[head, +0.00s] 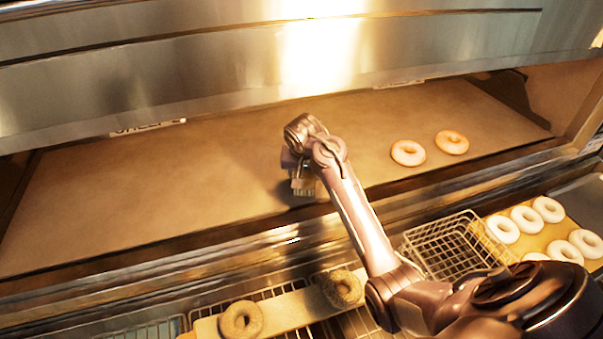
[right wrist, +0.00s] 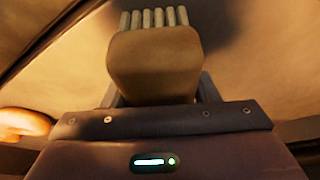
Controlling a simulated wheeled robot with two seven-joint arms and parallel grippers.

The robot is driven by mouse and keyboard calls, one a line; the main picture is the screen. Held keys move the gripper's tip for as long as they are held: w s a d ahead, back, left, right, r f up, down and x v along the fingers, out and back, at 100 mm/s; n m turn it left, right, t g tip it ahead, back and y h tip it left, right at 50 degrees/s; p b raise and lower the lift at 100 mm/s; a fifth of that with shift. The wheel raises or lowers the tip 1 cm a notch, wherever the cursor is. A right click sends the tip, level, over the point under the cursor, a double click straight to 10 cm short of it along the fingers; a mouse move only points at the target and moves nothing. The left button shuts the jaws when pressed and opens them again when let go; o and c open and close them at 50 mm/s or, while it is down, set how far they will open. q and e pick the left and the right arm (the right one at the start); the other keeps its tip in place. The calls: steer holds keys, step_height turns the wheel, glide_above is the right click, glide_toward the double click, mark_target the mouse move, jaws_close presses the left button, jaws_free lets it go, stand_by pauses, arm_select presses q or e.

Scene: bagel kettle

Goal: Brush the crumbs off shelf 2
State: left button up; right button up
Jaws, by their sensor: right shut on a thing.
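The shelf (head: 200,180) is a wide tan surface inside a metal oven-like case, with a partly hidden label at its upper edge. My right gripper (head: 300,170) is over the shelf near its front edge, shut on a brush. The brush (head: 304,186) has a light block and pale bristles pointing down at the shelf. In the right wrist view the brush block (right wrist: 155,65) stands between the fingers, with thick bristles at its far end. I cannot tell whether the bristles touch the shelf. I cannot make out any crumbs. My left gripper is not in view.
Two pale bagels (head: 408,153) lie on the shelf right of my gripper. Below the shelf are a wire basket (head: 447,246), a board with seeded bagels (head: 240,319), and a tray of white dough rings (head: 527,219). The metal hood (head: 230,70) hangs low above the shelf. The shelf's left part is clear.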

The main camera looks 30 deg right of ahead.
mark_target(277, 186)
steer(key=shift+s+d, duration=0.25)
steer(key=shift+d, duration=0.6)
steer(key=shift+s+d, duration=0.2)
steer(key=shift+d, duration=0.65)
steer(key=shift+w+a, duration=0.2)
steer(key=shift+a, duration=0.5)
steer(key=shift+w+a, duration=0.2)
steer(key=shift+a, duration=0.55)
steer(key=shift+w+a, duration=0.2)
steer(key=shift+a, duration=0.5)
steer(key=shift+w+a+f, duration=0.1)
steer(key=shift+w+a, duration=0.1)
steer(key=shift+a, duration=0.7)
steer(key=shift+w+a+f, duration=0.1)
steer(key=shift+w+a, duration=0.05)
steer(key=shift+a, duration=0.75)
steer(key=shift+w+a+r, duration=0.1)
steer(key=shift+w+a, duration=0.15)
steer(key=shift+a, duration=0.6)
steer(key=shift+w+a, duration=0.2)
steer(key=shift+a, duration=0.65)
steer(key=shift+w+r, duration=0.1)
steer(key=shift+r, duration=3)
steer(key=shift+r, duration=1.5)
